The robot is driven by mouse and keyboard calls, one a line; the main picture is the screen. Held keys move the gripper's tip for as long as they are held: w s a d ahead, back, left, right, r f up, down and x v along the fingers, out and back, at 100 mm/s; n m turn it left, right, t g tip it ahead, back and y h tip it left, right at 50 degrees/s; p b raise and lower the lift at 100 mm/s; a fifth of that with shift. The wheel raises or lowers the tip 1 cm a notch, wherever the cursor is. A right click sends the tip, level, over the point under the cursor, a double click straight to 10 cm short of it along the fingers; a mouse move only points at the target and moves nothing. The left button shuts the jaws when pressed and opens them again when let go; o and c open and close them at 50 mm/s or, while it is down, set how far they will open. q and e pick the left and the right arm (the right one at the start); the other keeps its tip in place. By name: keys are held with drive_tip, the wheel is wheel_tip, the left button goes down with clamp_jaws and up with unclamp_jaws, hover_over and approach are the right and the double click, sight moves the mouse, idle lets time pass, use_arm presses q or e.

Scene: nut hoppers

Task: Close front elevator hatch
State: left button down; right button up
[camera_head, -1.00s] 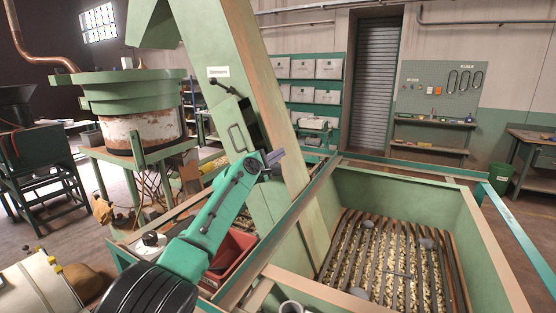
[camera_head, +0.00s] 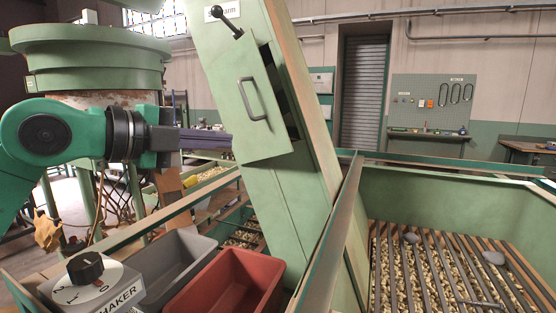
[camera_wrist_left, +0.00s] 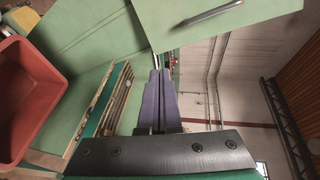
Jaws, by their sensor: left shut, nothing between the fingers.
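The front elevator hatch (camera_head: 262,115) is a green panel with a grey bar handle (camera_head: 250,98) on the slanted green elevator column (camera_head: 290,195). It stands partly open, with a dark gap along its right side. In the left wrist view the hatch (camera_wrist_left: 185,18) and its handle (camera_wrist_left: 208,14) fill the top. My right gripper is out of view.
A black-knobbed lever (camera_head: 228,14) sits above the hatch. A red bin (camera_head: 225,285), a grey bin (camera_head: 165,265) and a shaker control box (camera_head: 92,285) lie below. A green hopper with a slatted grate (camera_head: 455,270) is at right; a round green bowl (camera_head: 90,50) is behind my arm.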

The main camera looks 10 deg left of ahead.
use_arm(q)
drive_tip(key=p, duration=0.3)
approach(284, 139)
drive_tip(key=shift+y, duration=0.3)
drive_tip(key=p+x, duration=0.4)
drive_tip(key=x, duration=0.1)
drive_tip(key=shift+w+d+r, duration=0.1)
drive_tip(key=shift+w+d, duration=0.4)
drive_tip(key=shift+d, duration=0.15)
drive_tip(key=shift+w+a, duration=0.1)
drive_tip(key=shift+a, duration=0.05)
